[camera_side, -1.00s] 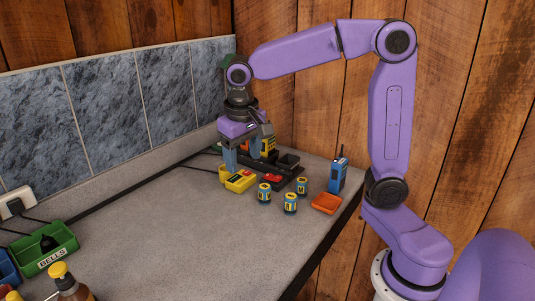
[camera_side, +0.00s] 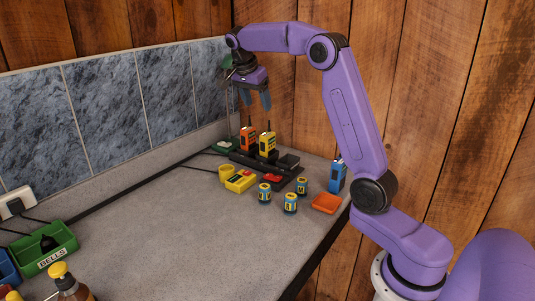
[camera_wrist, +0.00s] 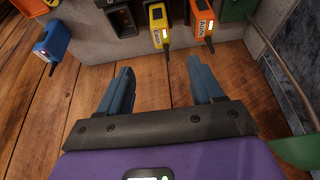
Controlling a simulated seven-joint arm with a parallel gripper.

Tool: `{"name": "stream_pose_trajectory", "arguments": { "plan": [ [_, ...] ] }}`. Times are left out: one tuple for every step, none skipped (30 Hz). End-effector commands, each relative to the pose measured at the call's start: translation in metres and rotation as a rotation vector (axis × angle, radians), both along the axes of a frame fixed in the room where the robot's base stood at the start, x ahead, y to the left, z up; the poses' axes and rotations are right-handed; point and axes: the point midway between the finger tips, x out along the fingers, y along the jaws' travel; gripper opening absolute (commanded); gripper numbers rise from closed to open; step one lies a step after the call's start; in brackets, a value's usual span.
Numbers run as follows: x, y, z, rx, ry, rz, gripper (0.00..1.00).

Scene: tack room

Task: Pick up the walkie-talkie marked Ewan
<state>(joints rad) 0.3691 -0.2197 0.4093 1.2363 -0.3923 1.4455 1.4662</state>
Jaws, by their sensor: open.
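An orange walkie-talkie (camera_side: 247,140) and a yellow walkie-talkie (camera_side: 267,145) stand upright in a black charging rack (camera_side: 240,158) at the back of the counter. Both also show at the top of the wrist view, the yellow one (camera_wrist: 158,22) left of the orange one (camera_wrist: 201,20). A blue walkie-talkie (camera_side: 337,177) stands by the counter's right edge, partly behind my arm; it also shows in the wrist view (camera_wrist: 52,41). My gripper (camera_side: 255,104) is open and empty, above and behind the rack.
Free rack slots (camera_wrist: 121,18) lie left of the yellow walkie-talkie in the wrist view. Three blue-and-yellow cylinders (camera_side: 290,204), a yellow boxy item (camera_side: 240,181) and an orange tray (camera_side: 325,203) lie in front. A green bells bin (camera_side: 45,250) is far left. The counter's middle is clear.

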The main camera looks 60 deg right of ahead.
Motion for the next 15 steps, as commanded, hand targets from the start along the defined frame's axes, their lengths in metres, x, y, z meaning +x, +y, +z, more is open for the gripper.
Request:
{"name": "stream_pose_trajectory", "arguments": {
  "plan": [
    [-0.001,-0.004,-0.008,0.001,0.005,-0.001,0.66],
    [-0.001,-0.006,-0.013,0.001,0.005,-0.001,0.66],
    [-0.001,-0.008,-0.02,0.001,0.005,0.0,0.66],
    [-0.001,-0.011,-0.026,0.001,0.004,0.0,0.66],
    [-0.001,-0.013,-0.031,0.001,0.006,0.0,0.66],
    [-0.002,-0.015,-0.038,0.001,0.006,0.002,0.66],
    [-0.001,-0.018,-0.044,0.001,0.007,0.003,0.66],
    [-0.001,-0.02,-0.049,0.001,0.006,0.002,0.66],
    [-0.001,-0.023,-0.056,0.001,0.006,0.002,0.66],
    [-0.001,-0.025,-0.061,0.001,0.005,0.002,0.66],
    [-0.001,-0.027,-0.066,0.001,0.005,0.002,0.66],
    [-0.001,-0.03,-0.073,0.001,0.006,0.003,0.66],
    [-0.001,-0.031,-0.078,0.001,0.006,0.003,0.66],
    [-0.001,-0.033,-0.082,0.001,0.006,0.003,0.66],
    [-0.001,-0.036,-0.087,0.001,0.004,0.003,0.66]
  ]
}}
